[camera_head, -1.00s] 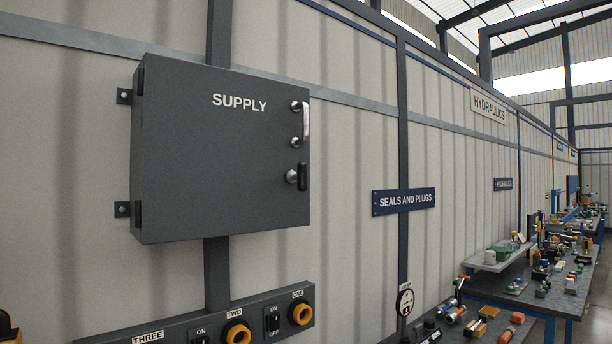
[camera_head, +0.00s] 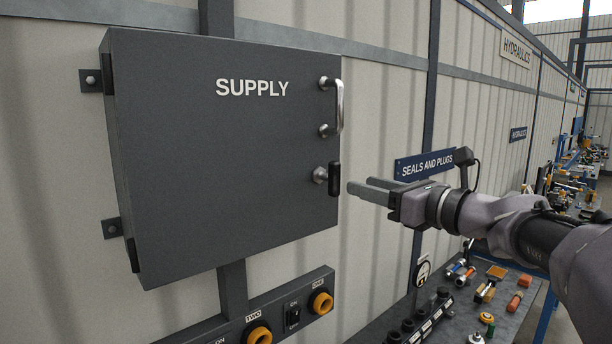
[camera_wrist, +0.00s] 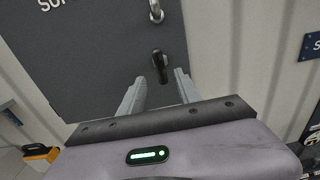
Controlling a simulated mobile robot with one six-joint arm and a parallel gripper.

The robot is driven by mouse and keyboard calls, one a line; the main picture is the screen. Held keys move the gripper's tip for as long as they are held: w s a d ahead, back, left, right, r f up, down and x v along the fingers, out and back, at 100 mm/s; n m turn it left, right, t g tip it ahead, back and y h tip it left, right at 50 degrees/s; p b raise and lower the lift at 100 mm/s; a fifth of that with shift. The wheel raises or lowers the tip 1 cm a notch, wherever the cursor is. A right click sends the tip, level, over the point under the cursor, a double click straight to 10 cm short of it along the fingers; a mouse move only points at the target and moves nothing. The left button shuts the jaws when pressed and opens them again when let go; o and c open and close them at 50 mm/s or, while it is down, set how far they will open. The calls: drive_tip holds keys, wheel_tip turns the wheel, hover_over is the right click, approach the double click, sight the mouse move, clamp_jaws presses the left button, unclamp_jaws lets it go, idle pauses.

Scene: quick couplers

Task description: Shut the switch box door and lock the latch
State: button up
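The dark grey switch box (camera_head: 220,150) marked SUPPLY hangs on the wall, its door flush with the box as far as I can see. The door has a chrome bar handle (camera_head: 339,106) at its upper right. Below it is the latch (camera_head: 333,179), a black lever on a silver boss, pointing down. My gripper (camera_head: 358,188) is just right of the latch, its fingers pointing at it and apart from it. In the wrist view my gripper (camera_wrist: 158,92) is open and empty, with the latch (camera_wrist: 160,66) ahead between the fingertips.
A rail with yellow-ringed couplers (camera_head: 260,335) and switches runs below the box. A workbench (camera_head: 455,320) with fittings stands at the lower right. The SEALS AND PLUGS sign (camera_head: 424,164) is on the wall behind my gripper. The space in front of the door is clear.

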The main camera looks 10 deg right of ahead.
sight(339, 180)
drive_tip(key=x, duration=0.8)
drive_tip(key=shift+w+a, duration=0.15)
drive_tip(key=shift+w, duration=0.1)
clamp_jaws()
